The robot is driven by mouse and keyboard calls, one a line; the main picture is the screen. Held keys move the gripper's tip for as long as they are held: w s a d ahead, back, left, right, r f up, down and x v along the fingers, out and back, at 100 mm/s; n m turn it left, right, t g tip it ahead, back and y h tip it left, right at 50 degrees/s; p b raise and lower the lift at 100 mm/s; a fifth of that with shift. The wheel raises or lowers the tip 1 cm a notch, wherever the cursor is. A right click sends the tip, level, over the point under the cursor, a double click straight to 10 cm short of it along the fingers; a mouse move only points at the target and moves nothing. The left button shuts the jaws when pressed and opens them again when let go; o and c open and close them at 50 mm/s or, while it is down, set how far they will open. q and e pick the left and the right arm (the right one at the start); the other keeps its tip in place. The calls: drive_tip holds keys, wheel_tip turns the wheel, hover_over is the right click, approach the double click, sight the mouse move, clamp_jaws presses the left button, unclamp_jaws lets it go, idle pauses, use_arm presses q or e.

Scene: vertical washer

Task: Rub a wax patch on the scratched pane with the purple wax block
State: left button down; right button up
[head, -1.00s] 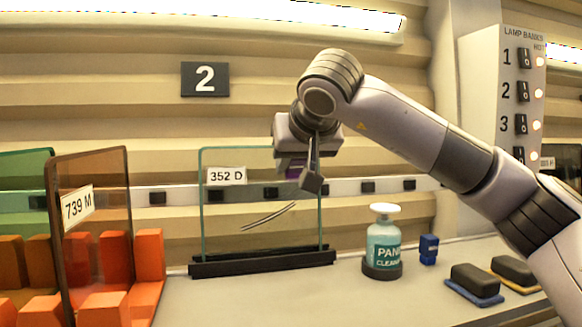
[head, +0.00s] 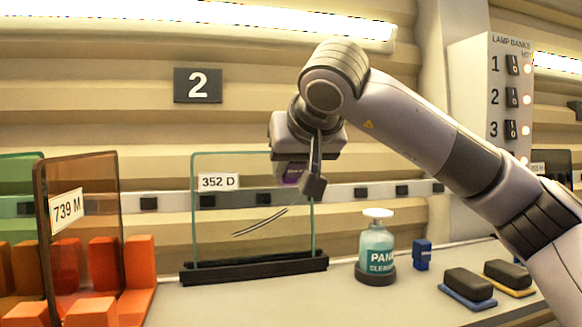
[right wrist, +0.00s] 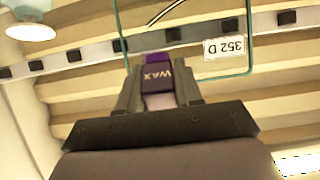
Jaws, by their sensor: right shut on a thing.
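The clear pane (head: 250,220), labelled 352 D, stands upright in a black base (head: 255,269). A dark curved scratch (head: 260,222) marks its lower middle. My right gripper (head: 300,182) is at the pane's upper right part and is shut on the purple wax block (head: 289,178). In the right wrist view the block (right wrist: 158,76), printed WAX, sits between the fingers with its purple end toward the pane (right wrist: 130,30). I cannot tell whether it touches the glass. No wax patch shows on the pane. My left gripper is not in view.
A pump bottle of pane cleaner (head: 377,250) stands right of the pane, beside a small blue object (head: 422,255) and two dark pads (head: 468,285). A brown pane (head: 85,230) labelled 739 M stands in an orange rack (head: 140,270) at left. A lamp switch panel (head: 490,100) is at right.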

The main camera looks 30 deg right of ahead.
idle(0.6)
drive_tip(key=shift+w+d+p, duration=0.1)
drive_tip(key=shift+w+p, duration=0.3)
drive_tip(key=shift+w, duration=0.05)
drive_tip(key=w+d+f+p, duration=0.1)
drive_tip(key=w+p, duration=0.1)
drive_tip(key=w, duration=0.4)
drive_tip(key=shift+d, duration=0.3)
drive_tip(key=shift+w+d+f, duration=0.1)
drive_tip(key=shift+w+d, duration=0.1)
drive_tip(key=shift+w, duration=0.55)
drive_tip(key=d, duration=0.2)
drive_tip(key=s+d, duration=0.1)
drive_tip(key=d, duration=0.1)
idle(0.4)
drive_tip(key=shift+a, duration=0.15)
